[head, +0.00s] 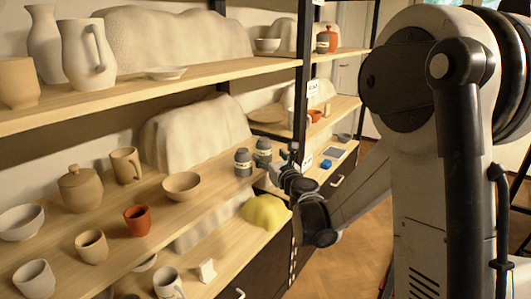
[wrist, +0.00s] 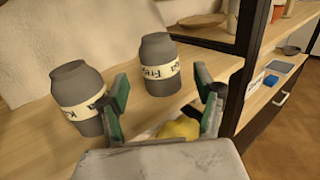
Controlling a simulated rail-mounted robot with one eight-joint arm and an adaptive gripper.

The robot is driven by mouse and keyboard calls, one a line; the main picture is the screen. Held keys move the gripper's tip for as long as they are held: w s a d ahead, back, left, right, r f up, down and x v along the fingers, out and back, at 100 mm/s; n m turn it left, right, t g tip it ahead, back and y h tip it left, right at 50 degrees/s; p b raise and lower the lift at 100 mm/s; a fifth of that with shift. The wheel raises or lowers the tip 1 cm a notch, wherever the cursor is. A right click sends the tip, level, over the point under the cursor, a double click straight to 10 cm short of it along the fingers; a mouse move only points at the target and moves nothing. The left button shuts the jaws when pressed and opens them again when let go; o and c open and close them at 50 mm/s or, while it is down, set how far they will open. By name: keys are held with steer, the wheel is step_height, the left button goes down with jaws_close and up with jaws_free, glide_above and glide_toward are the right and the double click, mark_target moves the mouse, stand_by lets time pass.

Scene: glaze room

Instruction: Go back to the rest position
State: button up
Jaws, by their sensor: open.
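My gripper (head: 290,170) is at the right end of the middle shelf in the head view, small and partly hidden by my arm. In the wrist view my gripper (wrist: 163,95) is open, its two green-padded fingers apart with nothing held between them. Two grey labelled jars stand on the shelf beyond the fingers: the left jar (wrist: 77,95) is close to the left finger, and the right jar (wrist: 157,62) is farther back, between the fingertips in the picture. In the head view the left jar (head: 243,162) and right jar (head: 263,152) stand side by side.
The middle shelf (head: 165,207) holds a bowl (head: 182,185), a lidded pot (head: 80,188) and a red cup (head: 137,220). A black post (head: 303,75) rises close to my gripper. A yellow object (head: 265,212) lies below. Wooden floor (head: 335,262) is free at right.

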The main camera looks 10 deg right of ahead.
steer(key=s+a+r+n+g+y+p, duration=0.1)
steer(key=s+a+r+n+g, duration=0.15)
steer(key=s+n, duration=0.4)
steer(key=s+a+r+n+g+y+p, duration=0.1)
steer(key=s+a+r+n+p, duration=0.15)
steer(key=s+n, duration=0.4)
steer(key=s+a+r+n+g+y, duration=0.1)
steer(key=s+a+r+n+g, duration=0.15)
steer(key=s+n, duration=0.45)
steer(key=s+d+f+n+g+h+p, duration=0.1)
steer(key=s+d+n+g+h+p, duration=0.1)
steer(key=s+n, duration=0.5)
steer(key=s+d+f+n+g+h+p, duration=0.1)
steer(key=s+n, duration=0.6)
steer(key=s, duration=0.7)
steer(key=d+g+h+p, duration=0.1)
steer(key=d+h, duration=0.1)
steer(key=d, duration=0.1)
steer(key=shift+s+d+f+n+g, duration=0.2)
steer(key=shift+s+d+n+g, duration=0.1)
steer(key=shift+s+d, duration=0.1)
